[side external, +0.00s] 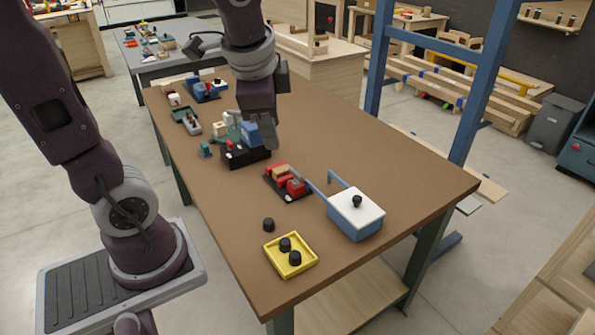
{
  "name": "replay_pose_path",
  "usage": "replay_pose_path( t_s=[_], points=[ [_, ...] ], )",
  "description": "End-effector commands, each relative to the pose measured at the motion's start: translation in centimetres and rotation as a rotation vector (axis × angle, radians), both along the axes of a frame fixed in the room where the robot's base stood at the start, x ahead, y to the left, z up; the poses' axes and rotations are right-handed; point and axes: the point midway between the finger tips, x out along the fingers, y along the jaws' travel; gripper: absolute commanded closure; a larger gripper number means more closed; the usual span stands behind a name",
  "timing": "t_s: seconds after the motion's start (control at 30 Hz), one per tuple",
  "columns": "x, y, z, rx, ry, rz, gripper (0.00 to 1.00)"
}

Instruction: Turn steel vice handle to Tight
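My gripper (262,138) hangs over the middle of the brown workbench (350,140), pointing down, just right of a black block-like unit (237,157) with blue and white parts. Its fingers are dark and small here, and I cannot tell whether they are open or shut. A red vice-like device (289,184) on a black base lies right of and nearer than the gripper. A blue and red device (205,90) stands at the far left end. I cannot make out which is the steel vice, its handle, or any Tight marking.
A blue box with a white lid and black knob (356,212) stands near the right end. A yellow tray (290,255) holds two black knobs; another black knob (268,224) lies beside it. The bench's back right is clear.

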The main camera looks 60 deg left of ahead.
Motion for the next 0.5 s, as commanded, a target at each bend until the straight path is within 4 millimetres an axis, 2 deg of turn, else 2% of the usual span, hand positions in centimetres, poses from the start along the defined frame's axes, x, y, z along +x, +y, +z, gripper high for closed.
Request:
replay_pose_path(
  t_s=[0.03, 0.1, 0.17, 0.2, 0.33, 0.4, 0.5],
  points=[
    [2.6, 1.6, -1.5, 0.063, 0.089, -0.101, 0.67],
    [6.3, 4.1, -4.0, 0.148, 0.212, -0.279, 0.67],
    [9.1, 6.1, -6.8, 0.198, 0.311, -0.430, 0.67],
    [10.6, 7.5, -8.8, 0.221, 0.371, -0.524, 0.67],
    [13.9, 10.6, -14.8, 0.254, 0.510, -0.772, 0.67],
    [14.7, 11.6, -16.9, 0.261, 0.551, -0.853, 0.67],
    [15.1, 12.3, -18.6, 0.263, 0.578, -0.911, 0.67]
  ],
)
